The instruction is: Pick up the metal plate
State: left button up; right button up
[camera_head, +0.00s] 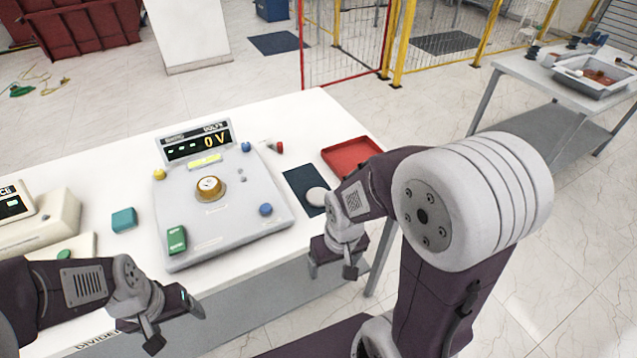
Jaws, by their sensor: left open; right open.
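A round pale grey disc (316,196), which looks like the metal plate, lies flat on a dark blue mat (299,181) to the right of the grey device. My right gripper (332,268) is open and empty, in front of the disc and apart from it in the picture, near the table's front edge. My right forearm passes just right of the disc. My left gripper (175,328) is open and empty at the lower left, in front of the device and far from the disc.
The grey device (238,230) with a "0 V" display (196,141), a brass knob (210,189) and coloured buttons fills the table's middle. A red tray (352,155) lies behind the disc, partly hidden by my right arm. A teal block (124,220) stands left of the device.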

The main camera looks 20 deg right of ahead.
aim_at(315, 197)
jog(key=z, duration=0.8)
jog(key=i+l+u, duration=0.15)
jog(key=u, duration=0.35)
jog(key=i+l+u, duration=0.15)
jog(key=u, duration=0.3)
jog(key=l+u, duration=0.3)
jog(key=u, duration=0.2)
jog(key=i, duration=0.05)
